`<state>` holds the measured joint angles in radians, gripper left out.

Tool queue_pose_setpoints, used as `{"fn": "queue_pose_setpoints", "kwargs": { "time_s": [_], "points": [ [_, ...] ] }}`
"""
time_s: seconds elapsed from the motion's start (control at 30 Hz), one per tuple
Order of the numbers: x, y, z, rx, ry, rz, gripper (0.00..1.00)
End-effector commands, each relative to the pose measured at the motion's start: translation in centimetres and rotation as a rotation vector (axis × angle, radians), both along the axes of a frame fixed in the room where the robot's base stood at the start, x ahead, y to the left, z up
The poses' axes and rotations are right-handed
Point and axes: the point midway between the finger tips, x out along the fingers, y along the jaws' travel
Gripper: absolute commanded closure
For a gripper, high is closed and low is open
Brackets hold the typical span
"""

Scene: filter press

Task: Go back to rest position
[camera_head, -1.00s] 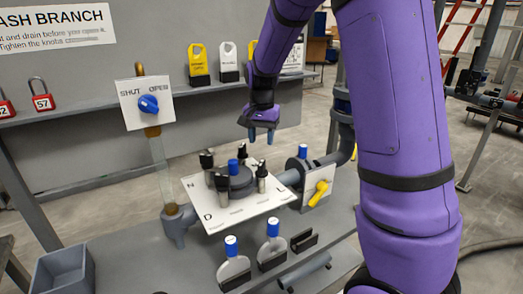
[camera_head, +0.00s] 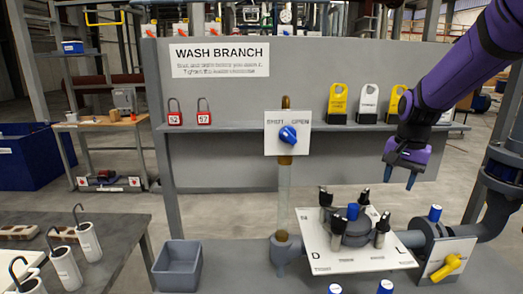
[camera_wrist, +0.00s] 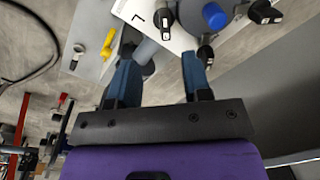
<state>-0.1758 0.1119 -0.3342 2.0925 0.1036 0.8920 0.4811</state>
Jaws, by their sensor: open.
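My gripper (camera_head: 401,176) is at the right of the head view, at the end of my purple arm. It points down, open and empty, in the air above and to the right of the white plate. In the wrist view its two blue fingers (camera_wrist: 158,80) stand apart with nothing between them. The white plate (camera_head: 323,262) carries a round grey housing with a blue cap (camera_head: 352,211) and several black-topped knobs (camera_head: 382,228). A yellow handle (camera_head: 446,267) sits on a small white panel right of it. A blue knob (camera_head: 288,134) sits on the SHUT/OPEN plate.
A grey shelf (camera_head: 240,127) holds two red padlocks (camera_head: 204,113), yellow tags (camera_head: 338,101) and a white tag (camera_head: 368,100). A grey bin (camera_head: 178,270) stands front left. A dark table (camera_head: 120,232) with white canisters (camera_head: 88,241) is further left. Grey pipework (camera_head: 499,195) stands at the right.

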Motion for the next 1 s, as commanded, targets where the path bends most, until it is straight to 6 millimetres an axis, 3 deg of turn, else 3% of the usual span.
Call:
{"fn": "queue_pose_setpoints", "kwargs": {
  "time_s": [0.2, 0.5, 0.8, 1.0],
  "points": [
    [-5.3, 1.4, 4.4, 0.017, -0.095, 0.145, 0.55],
    [-13.0, 3.2, 8.2, -0.016, -0.221, 0.348, 0.55],
    [-20.7, 4.7, 9.7, -0.11, -0.335, 0.542, 0.55],
    [-24.3, 5.4, 9.5, -0.179, -0.383, 0.633, 0.55]
  ]
}}
